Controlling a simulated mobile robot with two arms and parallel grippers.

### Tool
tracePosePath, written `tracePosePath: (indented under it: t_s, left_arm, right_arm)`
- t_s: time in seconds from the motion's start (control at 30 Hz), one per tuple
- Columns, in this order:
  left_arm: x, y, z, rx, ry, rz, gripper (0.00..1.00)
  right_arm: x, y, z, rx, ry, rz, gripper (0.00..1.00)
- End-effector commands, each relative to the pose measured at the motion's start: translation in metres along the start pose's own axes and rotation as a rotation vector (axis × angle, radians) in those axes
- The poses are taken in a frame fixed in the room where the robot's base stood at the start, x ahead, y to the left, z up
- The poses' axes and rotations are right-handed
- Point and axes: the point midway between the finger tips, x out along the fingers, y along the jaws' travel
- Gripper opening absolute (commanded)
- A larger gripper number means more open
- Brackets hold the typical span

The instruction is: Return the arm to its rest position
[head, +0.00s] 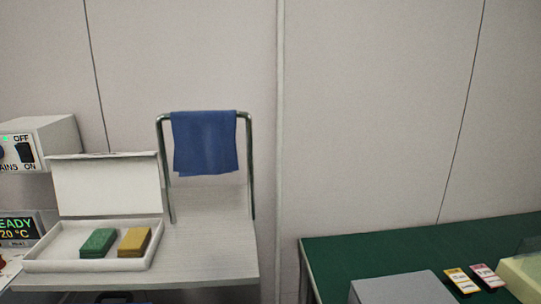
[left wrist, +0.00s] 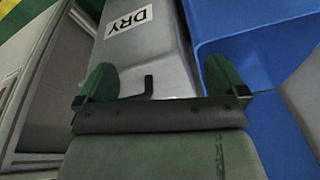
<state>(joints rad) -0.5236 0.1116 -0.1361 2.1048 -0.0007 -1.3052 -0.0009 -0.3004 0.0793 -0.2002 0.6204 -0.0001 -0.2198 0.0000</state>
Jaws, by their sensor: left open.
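My left gripper (left wrist: 163,78) shows in the left wrist view, with its two green fingers wide apart and nothing between them. Beyond the fingers is a grey surface with a white label reading DRY (left wrist: 129,19) and a small dark hook-shaped mark or handle. I cannot tell how far it is from the fingertips. Neither arm shows in the head view, and my right gripper is in no view.
In the left wrist view a blue bin (left wrist: 268,42) is close on the right. In the head view a shelf holds an open white box (head: 50,262) with a green block (head: 98,243) and a yellow block (head: 134,242). A blue cloth (head: 205,143) hangs on a rail. A green-topped table (head: 385,252) is right.

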Motion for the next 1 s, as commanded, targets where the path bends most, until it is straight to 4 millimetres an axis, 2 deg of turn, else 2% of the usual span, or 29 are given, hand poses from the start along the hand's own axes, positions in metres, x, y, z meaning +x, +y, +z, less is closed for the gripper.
tracePosePath:
  t_s: [0.27,0.5,0.73,1.0]
  left_arm:
    - [0.079,0.004,0.035,0.007,-0.05,0.007,1.0]
    - [0.134,0.007,0.087,0.015,-0.09,0.012,1.0]
    - [0.167,0.009,0.15,0.024,-0.128,0.016,1.0]
    - [0.178,0.009,0.222,0.033,-0.164,0.019,1.0]
  right_arm:
    - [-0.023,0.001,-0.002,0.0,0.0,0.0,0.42]
    - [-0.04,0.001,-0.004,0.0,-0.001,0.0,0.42]
    - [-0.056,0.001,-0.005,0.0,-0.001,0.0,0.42]
    - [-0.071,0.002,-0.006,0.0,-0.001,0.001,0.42]
